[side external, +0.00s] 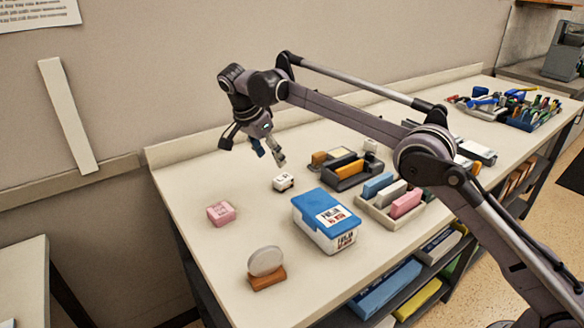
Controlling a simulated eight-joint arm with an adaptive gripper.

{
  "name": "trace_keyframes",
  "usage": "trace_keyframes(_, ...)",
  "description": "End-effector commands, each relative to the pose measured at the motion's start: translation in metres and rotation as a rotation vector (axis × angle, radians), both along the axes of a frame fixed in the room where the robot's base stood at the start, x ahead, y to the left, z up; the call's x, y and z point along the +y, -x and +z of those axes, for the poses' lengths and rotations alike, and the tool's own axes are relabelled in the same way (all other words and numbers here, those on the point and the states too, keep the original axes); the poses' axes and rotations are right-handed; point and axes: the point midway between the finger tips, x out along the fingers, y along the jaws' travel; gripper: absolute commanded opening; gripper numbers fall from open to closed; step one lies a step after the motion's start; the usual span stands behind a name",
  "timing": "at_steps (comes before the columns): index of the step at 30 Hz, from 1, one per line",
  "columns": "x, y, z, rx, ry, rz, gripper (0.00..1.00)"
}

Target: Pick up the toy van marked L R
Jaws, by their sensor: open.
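A small white block-like toy (284,182) with dark marks, which looks like a toy van, sits on the bench near its back left. The marks are too small to read, so I cannot confirm L R. A pink block-shaped item (221,214) with dark lettering sits to its left and nearer the front; its lettering is also unreadable. My gripper (271,157) points down with its fingers apart and empty. It hangs in the air just above and slightly left of the white toy, apart from it.
A blue-lidded white box (326,214) stands close to the right of the white toy. A round grey disc on a wooden base (266,268) is at the front. Trays of coloured blocks (390,202) and tools (530,112) fill the right.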

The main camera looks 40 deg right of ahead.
Motion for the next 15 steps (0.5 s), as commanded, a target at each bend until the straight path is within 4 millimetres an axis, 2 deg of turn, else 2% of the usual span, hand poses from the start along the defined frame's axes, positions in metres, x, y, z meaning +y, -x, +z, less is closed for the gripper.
trace_keyframes(15, -0.020, -0.005, -0.050, -0.001, 0.002, -0.006, 0.61)
